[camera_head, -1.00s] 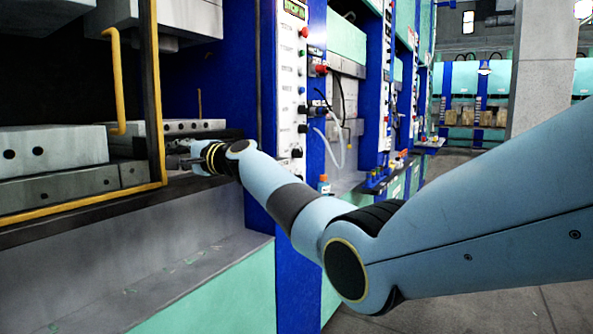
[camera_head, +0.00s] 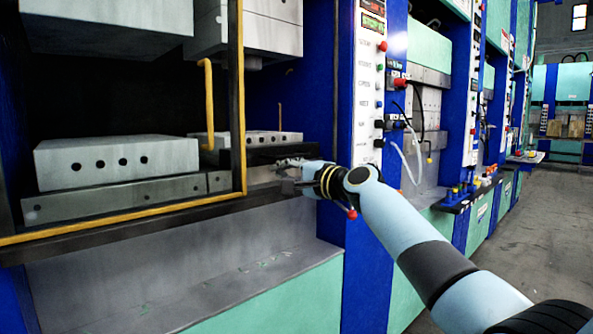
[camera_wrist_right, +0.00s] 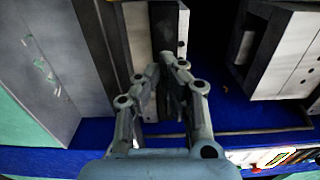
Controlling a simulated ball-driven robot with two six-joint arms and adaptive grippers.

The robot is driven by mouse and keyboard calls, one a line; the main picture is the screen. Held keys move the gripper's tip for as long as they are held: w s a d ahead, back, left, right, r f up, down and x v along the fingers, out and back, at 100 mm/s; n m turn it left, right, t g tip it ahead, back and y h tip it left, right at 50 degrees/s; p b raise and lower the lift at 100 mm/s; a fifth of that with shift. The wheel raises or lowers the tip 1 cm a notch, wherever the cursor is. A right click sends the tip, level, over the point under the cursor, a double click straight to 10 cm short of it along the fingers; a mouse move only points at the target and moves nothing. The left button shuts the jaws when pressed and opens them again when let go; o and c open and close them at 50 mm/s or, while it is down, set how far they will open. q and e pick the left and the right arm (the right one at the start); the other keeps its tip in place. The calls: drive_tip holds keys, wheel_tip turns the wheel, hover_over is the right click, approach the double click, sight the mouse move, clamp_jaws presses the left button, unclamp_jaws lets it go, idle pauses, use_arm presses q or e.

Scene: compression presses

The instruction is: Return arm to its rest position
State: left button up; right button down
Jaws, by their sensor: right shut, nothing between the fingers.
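My right arm comes in from the lower right in the head view. Its gripper (camera_head: 290,176) is at the right end of the press opening, beside the blue column and level with the lower platen. In the right wrist view the gripper's two fingers (camera_wrist_right: 168,78) are close together with nothing held between them. My left gripper is not in view.
The press has a lower platen (camera_head: 115,160) with holes, and a yellow-edged guard frame (camera_head: 238,100) left of my gripper. A blue column with a button panel (camera_head: 369,75) stands right of it. A small red knob (camera_head: 351,213) is below my wrist. Open floor (camera_head: 560,210) lies right.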

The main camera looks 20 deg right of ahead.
drive_tip(key=s+d+f+g+h, duration=0.1)
drive_tip(key=s+f+g, duration=0.2)
drive_tip(key=s+f, duration=1)
drive_tip(key=s+d+f+g+h, duration=0.25)
drive_tip(key=s+f, duration=0.45)
drive_tip(key=f, duration=1.3)
drive_tip(key=s+d+f+g+h, duration=0.1)
drive_tip(key=s+f+g, duration=0.2)
drive_tip(key=s+f, duration=1)
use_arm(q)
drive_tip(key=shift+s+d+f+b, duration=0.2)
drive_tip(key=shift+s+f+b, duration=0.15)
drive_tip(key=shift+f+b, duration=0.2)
use_arm(e)
drive_tip(key=s+d+f+n+g+h, duration=0.1)
drive_tip(key=s+f+n, duration=0.3)
drive_tip(key=s, duration=0.9)
drive_tip(key=s+d+f+n+g+h, duration=0.1)
drive_tip(key=s+f+n+g, duration=0.3)
drive_tip(key=s+f, duration=0.6)
drive_tip(key=s+d+f+n+g+h, duration=0.1)
drive_tip(key=s+f+n, duration=0.4)
drive_tip(key=s, duration=1)
drive_tip(key=shift+s+d+f+n+g, duration=0.4)
drive_tip(key=shift+d+f+g, duration=0.3)
drive_tip(key=shift+f, duration=0.75)
